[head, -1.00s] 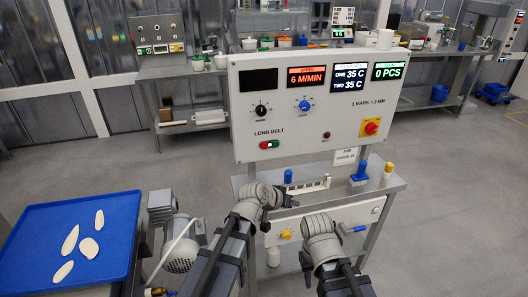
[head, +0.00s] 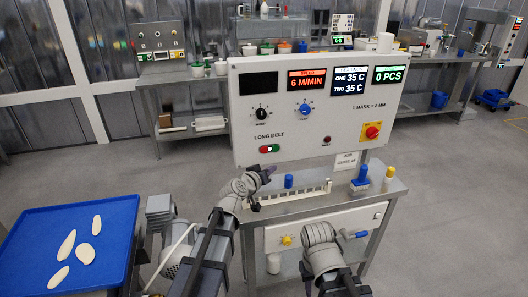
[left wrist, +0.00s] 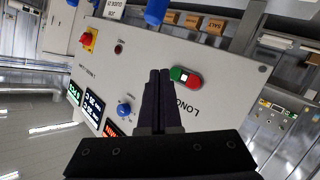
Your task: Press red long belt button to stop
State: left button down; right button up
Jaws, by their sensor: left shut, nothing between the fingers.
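In the left wrist view the red half (left wrist: 195,82) lies right of the green half (left wrist: 178,74). My left gripper (head: 268,172) is shut and empty, just below the button in the head view. In the left wrist view its fingertips (left wrist: 159,74) are left of the switch, apparently short of the panel. My right gripper (head: 325,238) is low in front of the lower cabinet; its fingers cannot be made out.
The panel also has a black knob (head: 260,114), a blue knob (head: 305,109) and a red-on-yellow stop switch (head: 372,131). Below it a metal shelf (head: 300,198) carries blue and yellow-topped items. A blue tray (head: 40,222) with pale pieces is at left.

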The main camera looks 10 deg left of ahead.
pick_arm(q)
jog(key=shift+w+a, duration=0.6)
jog(key=shift+w, duration=0.75)
jog(key=shift+w+a, duration=0.55)
jog(key=shift+w, duration=0.75)
jog(key=shift+w+a, duration=0.6)
jog(key=shift+w, duration=0.75)
jog(key=shift+w, duration=0.1)
jog(key=shift+w+a, duration=0.2)
jog(key=shift+w, duration=0.1)
jog(key=shift+w+a, duration=0.15)
jog(key=shift+w, duration=0.2)
jog(key=shift+s, duration=0.1)
jog(key=shift+s+d, duration=0.35)
jog(key=shift+s, duration=0.3)
jog(key=s, duration=0.1)
jog(key=s+d, duration=0.1)
jog(key=s, duration=0.1)
jog(key=s+d, duration=0.1)
jog(key=shift+s, duration=0.25)
